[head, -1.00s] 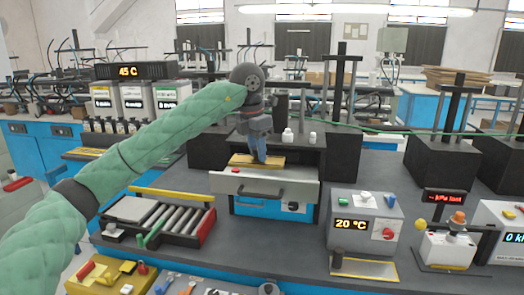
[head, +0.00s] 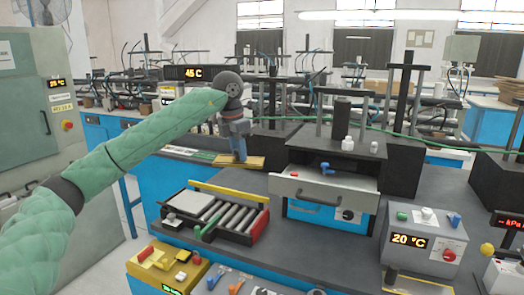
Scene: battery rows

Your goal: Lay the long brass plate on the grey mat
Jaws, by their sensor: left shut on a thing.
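My left gripper (head: 238,152) is shut on the long brass plate (head: 241,161). The plate is a flat, yellow, narrow piece, held roughly level behind the roller unit and left of the open drawer. It looks raised above the bench, though its exact height is hard to tell. A flat grey panel with a yellow edge (head: 408,285) lies at the lower right in front of the 20 °C box; I cannot tell whether it is the grey mat. My right gripper is not in view.
The roller unit (head: 215,215) with a yellow bar stands just in front of the plate. The open drawer (head: 322,190) holds a small blue piece (head: 327,168). The 20 °C box (head: 424,240) stands at right. Bare bench (head: 300,245) lies between them.

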